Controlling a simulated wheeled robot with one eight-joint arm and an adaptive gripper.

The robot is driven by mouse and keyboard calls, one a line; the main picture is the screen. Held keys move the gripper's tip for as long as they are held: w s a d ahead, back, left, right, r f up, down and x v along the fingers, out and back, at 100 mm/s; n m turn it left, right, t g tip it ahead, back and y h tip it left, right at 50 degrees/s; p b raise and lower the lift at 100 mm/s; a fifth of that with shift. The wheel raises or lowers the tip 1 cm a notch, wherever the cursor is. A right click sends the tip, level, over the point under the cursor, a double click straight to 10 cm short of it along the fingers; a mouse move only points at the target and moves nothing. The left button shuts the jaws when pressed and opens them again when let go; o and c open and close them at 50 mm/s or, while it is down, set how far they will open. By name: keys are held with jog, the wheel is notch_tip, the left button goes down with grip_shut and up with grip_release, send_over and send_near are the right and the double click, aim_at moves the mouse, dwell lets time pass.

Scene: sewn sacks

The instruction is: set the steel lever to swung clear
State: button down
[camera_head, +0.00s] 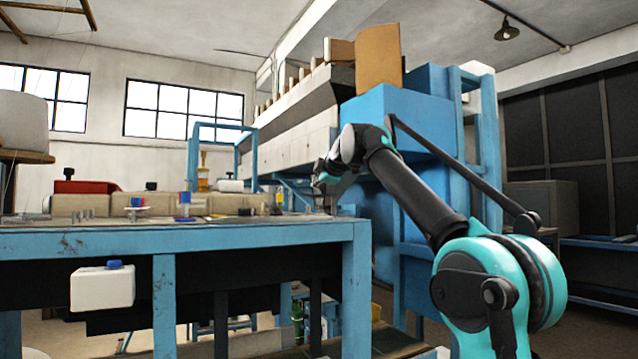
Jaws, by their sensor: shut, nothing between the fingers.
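My arm reaches from the lower right toward the middle of the head view. My gripper (322,182) is at its far end, near the right end of the blue workbench (250,238) and in front of the blue machine (415,110). The gripper is small in the picture and looks shut, with nothing seen in it. I cannot make out the steel lever for sure. My arm hides part of the machine.
Tan sewn sacks (85,204), a blue-capped bottle (184,207) and small parts stand on the bench. A white container (102,287) hangs at its front. Blue posts (488,150) stand right of the machine. Grey cabinets (545,203) are farther right.

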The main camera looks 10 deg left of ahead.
aim_at(312, 195)
jog(key=w+f, duration=0.1)
jog(key=w, duration=0.1)
jog(key=w+a, duration=0.1)
jog(key=w, duration=0.2)
jog(key=w+f, duration=0.1)
jog(key=w, duration=0.2)
jog(key=shift+a+f, duration=0.3)
jog(key=shift+w+d+f, duration=0.15)
jog(key=shift+w+f, duration=0.1)
jog(key=shift+w, duration=0.2)
